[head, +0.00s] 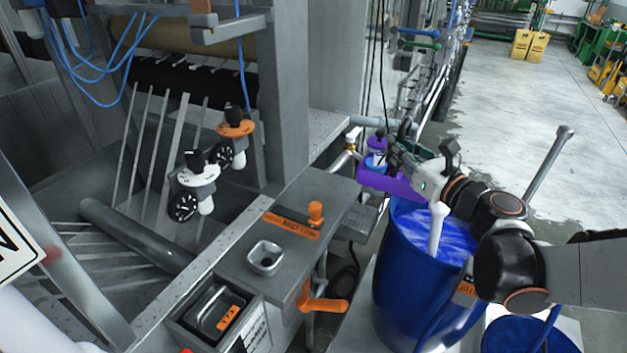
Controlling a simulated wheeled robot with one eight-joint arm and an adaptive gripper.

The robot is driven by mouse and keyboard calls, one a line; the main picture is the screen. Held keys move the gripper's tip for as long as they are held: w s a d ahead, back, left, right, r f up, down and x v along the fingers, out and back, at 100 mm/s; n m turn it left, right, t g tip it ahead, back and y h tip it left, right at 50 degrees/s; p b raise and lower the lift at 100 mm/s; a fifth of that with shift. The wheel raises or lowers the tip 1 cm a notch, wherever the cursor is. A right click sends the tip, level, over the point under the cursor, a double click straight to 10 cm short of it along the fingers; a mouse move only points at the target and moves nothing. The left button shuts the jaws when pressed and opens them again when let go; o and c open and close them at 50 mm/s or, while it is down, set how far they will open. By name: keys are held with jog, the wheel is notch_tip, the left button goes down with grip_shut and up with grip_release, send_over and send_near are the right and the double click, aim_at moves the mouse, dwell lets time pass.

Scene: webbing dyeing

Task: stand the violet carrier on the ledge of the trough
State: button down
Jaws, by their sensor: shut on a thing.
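The violet carrier (392,185) is in the middle right of the head view, off the ground beside the rim of a blue drum. A small blue container with a violet top (376,160) shows at the carrier's left end. My gripper (402,160) is shut on the carrier from the right; its fingertips are partly hidden. The trough (130,235) lies at the left, with slanted bars and a pipe in it. Its grey speckled ledge (222,252) runs along its right side, left of the carrier and apart from it.
The blue drum (392,290) with blue liquid stands below my arm. A grey housing (290,225) with an orange valve handle (322,304) and a small metal cup (266,258) lies between ledge and drum. Open floor lies at upper right.

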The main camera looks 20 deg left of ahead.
jog(key=w+a+b, duration=0.2)
jog(key=a+b, duration=0.1)
jog(key=a, duration=1.7)
notch_tip(320, 180, down, 11)
jog(key=b, duration=0.4)
jog(key=shift+a+f, duration=0.15)
jog(key=shift+f+b, duration=0.1)
jog(key=shift+b, duration=0.2)
jog(key=c, duration=1.6)
grip_release()
jog(key=shift+c, duration=0.2)
jog(key=p+v, duration=0.2)
jog(key=v, duration=1)
jog(key=shift+s, duration=0.15)
